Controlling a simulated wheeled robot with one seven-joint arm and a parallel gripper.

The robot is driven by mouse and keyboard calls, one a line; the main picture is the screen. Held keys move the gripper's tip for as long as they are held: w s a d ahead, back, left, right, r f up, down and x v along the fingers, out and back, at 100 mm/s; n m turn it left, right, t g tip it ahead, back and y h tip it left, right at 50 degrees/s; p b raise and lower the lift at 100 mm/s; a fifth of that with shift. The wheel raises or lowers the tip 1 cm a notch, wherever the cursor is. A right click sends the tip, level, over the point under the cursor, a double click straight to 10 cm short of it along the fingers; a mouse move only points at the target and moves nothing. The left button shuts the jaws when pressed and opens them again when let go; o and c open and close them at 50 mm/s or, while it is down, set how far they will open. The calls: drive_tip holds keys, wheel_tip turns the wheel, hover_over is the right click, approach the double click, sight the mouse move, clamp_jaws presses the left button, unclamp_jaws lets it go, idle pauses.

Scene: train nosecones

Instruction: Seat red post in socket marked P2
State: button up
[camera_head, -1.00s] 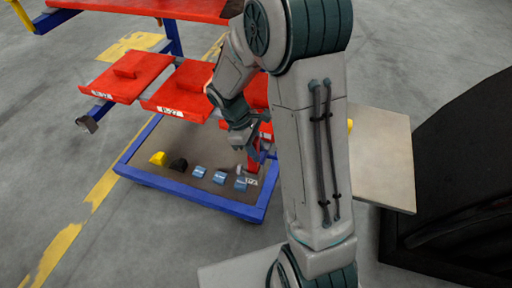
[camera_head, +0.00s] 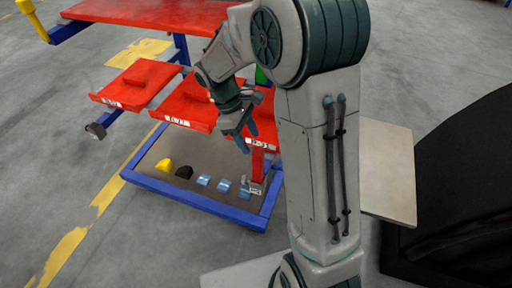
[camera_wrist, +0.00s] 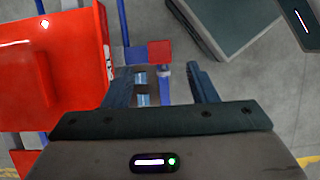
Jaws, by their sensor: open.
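The red post (camera_head: 257,165) stands upright at the right end of the low tray, at a pale socket (camera_head: 255,187) with a white label too small to read. I cannot tell how deep its lower end sits. My gripper (camera_head: 247,140) is open and empty, above and slightly left of the post, apart from it. In the wrist view the open fingers of my gripper (camera_wrist: 157,75) point past a red square (camera_wrist: 160,51), which looks like the post's top, beyond the fingertips.
The blue-framed tray (camera_head: 195,200) also holds a yellow piece (camera_head: 164,165), a black piece (camera_head: 184,172) and several blue blocks (camera_head: 204,180). Red shelves (camera_head: 185,106) overhang the tray's back close to my gripper. A pale board (camera_head: 388,165) stands right of my arm.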

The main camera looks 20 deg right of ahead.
drive_tip(key=v, duration=0.4)
drive_tip(key=shift+p, duration=0.3)
